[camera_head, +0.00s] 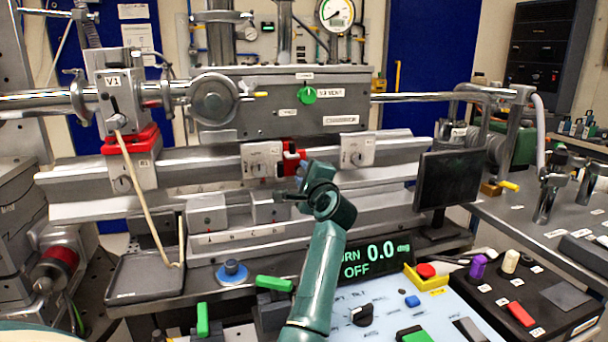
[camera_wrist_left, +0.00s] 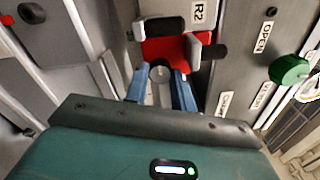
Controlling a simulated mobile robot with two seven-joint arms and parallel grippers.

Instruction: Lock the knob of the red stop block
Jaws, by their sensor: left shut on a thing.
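The red stop block (camera_head: 291,154) sits on the grey rail between two grey carriers in the head view, partly hidden by my left gripper. In the left wrist view the red stop block (camera_wrist_left: 165,52) has grey and black pieces on both sides. Its round silver knob (camera_wrist_left: 160,73) faces the wrist camera. My left gripper (camera_head: 301,172) reaches it from the front. In the left wrist view the blue fingers of my left gripper (camera_wrist_left: 160,84) are on both sides of the knob, shut on it. Which way the knob is turned cannot be told. My right gripper is out of view.
Grey carriers stand left (camera_head: 262,160) and right (camera_head: 357,150) of the block. A dark monitor (camera_head: 450,180) stands at the right. A display (camera_head: 372,259) reads 0.0 deg and OFF. A control panel (camera_head: 385,318) lies in front. A green knob (camera_head: 306,96) is above.

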